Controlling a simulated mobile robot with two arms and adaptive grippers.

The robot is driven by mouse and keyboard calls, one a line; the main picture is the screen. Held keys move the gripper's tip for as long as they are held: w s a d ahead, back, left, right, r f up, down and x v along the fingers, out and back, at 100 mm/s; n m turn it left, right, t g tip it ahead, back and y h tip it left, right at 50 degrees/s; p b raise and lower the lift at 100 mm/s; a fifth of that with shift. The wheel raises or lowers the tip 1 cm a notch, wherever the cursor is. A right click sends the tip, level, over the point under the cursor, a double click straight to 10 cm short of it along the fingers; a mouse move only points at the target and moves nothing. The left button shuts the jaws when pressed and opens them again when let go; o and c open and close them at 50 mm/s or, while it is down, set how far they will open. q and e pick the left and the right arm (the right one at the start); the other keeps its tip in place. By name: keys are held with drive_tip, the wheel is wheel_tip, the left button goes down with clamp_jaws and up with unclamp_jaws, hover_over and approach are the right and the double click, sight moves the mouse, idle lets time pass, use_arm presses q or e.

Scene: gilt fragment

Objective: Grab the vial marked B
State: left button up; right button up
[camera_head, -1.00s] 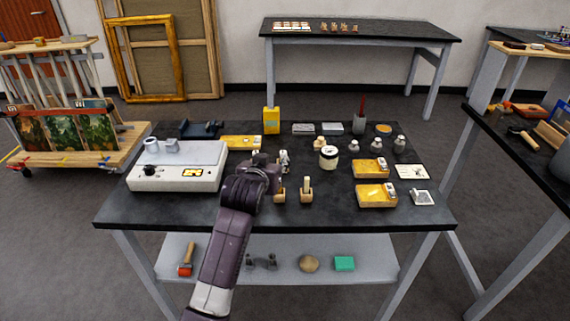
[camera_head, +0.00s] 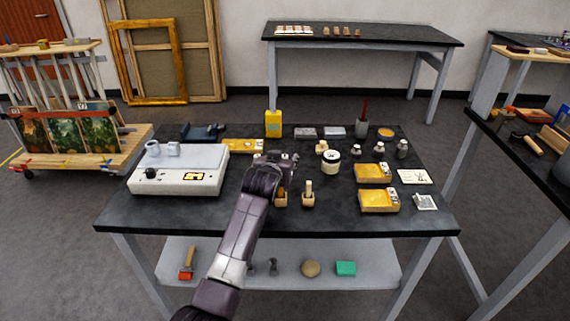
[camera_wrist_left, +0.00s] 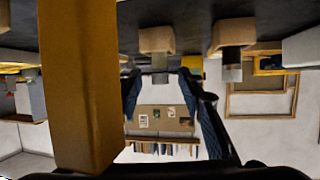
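Two small wooden holders, a left one (camera_head: 281,199) and a right one (camera_head: 308,200), stand near the table's middle, each with a small upright piece. Several small pale bottles, one of them here (camera_head: 379,149), stand at the back right. I cannot read a letter B on any of them. My left gripper (camera_head: 275,160) is over the table, just behind the left holder. In the left wrist view, which looks upside down, its dark fingers (camera_wrist_left: 160,92) are apart with nothing between them. My right gripper is not in view.
A white device (camera_head: 180,172) stands on the left of the black table. A cream jar (camera_head: 331,163), yellow trays (camera_head: 379,202) and a yellow can (camera_head: 273,124) stand around the gripper. A tall orange-brown block (camera_wrist_left: 80,90) is close to the wrist camera. The table's front strip is clear.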

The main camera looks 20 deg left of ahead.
use_arm(q)
drive_tip(key=shift+c, duration=0.6)
clamp_jaws()
